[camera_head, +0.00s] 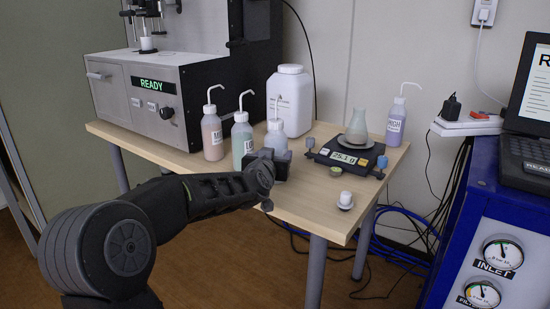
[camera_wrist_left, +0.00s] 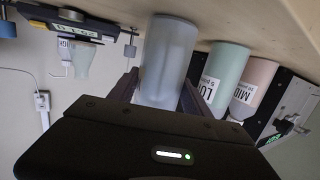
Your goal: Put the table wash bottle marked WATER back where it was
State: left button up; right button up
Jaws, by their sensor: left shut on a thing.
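A pale grey-blue wash bottle (camera_head: 277,137) with a white spout stands upright at the front middle of the table, between my left gripper's fingers. My left gripper (camera_head: 268,166) is shut on it, and the bottle also shows between the fingers in the left wrist view (camera_wrist_left: 168,62). Its label is hidden, so I cannot read WATER on it. I cannot tell whether its base touches the tabletop (camera_head: 300,200). My right gripper is not in view.
A pink bottle (camera_head: 212,135) and a green bottle (camera_head: 242,140) stand close left of the held one. A large white jar (camera_head: 290,100) is behind.

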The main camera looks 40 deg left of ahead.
pick_arm(q)
jog(key=o, duration=0.5)
jog(key=shift+f, duration=0.2)
jog(key=o, duration=0.5)
jog(key=shift+r, duration=0.1)
jog(key=shift+r, duration=0.15)
jog(key=v, duration=1.2)
jog(key=shift+p, duration=0.35)
